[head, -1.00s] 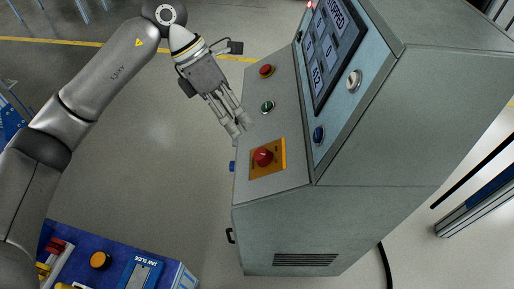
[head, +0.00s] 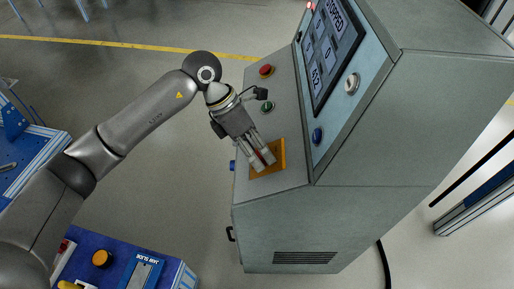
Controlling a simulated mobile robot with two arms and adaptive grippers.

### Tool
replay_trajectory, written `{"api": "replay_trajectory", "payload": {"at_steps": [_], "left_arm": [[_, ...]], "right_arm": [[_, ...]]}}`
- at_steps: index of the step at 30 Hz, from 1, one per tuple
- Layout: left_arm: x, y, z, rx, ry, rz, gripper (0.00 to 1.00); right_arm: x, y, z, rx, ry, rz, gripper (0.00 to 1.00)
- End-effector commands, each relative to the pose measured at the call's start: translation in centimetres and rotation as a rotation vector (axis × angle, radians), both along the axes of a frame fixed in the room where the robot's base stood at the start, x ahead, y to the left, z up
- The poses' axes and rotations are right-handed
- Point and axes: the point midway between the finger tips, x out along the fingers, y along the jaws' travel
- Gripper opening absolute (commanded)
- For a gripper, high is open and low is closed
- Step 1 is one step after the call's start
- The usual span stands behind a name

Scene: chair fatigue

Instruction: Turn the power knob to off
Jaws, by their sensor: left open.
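The power knob is red and sits on a yellow-orange plate (head: 280,152) on the sloped panel of the grey control cabinet (head: 400,130). My left gripper (head: 263,160) is open, with its fingers over the plate and in front of the knob. Only a little red of the knob shows between the fingers. Whether the fingers touch the knob I cannot tell. My right gripper is not in view.
A red button (head: 266,71) and a green button (head: 267,106) sit higher on the same panel. A display (head: 330,50) reads "STOPPED", with a switch (head: 352,83) and a blue button (head: 317,135) beside it. A blue bench (head: 180,275) stands at lower left.

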Motion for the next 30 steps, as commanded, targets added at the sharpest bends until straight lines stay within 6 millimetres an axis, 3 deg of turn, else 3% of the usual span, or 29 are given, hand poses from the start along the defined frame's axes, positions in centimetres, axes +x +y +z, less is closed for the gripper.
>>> {"api": "replay_trajectory", "payload": {"at_steps": [1,12,22,30], "left_arm": [[0.0,-0.01,0.02,0.0,0.0,0.0,0.55],[0.01,0.0,0.04,0.0,0.0,0.0,0.11],[0.03,0.02,0.08,-0.002,0.032,0.049,0.11],[0.06,0.1,0.07,-0.004,0.132,0.205,0.11]], "right_arm": [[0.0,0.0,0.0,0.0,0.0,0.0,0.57],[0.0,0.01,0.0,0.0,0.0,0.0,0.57],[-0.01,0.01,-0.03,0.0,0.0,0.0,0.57],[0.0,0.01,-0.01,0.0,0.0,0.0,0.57]]}}
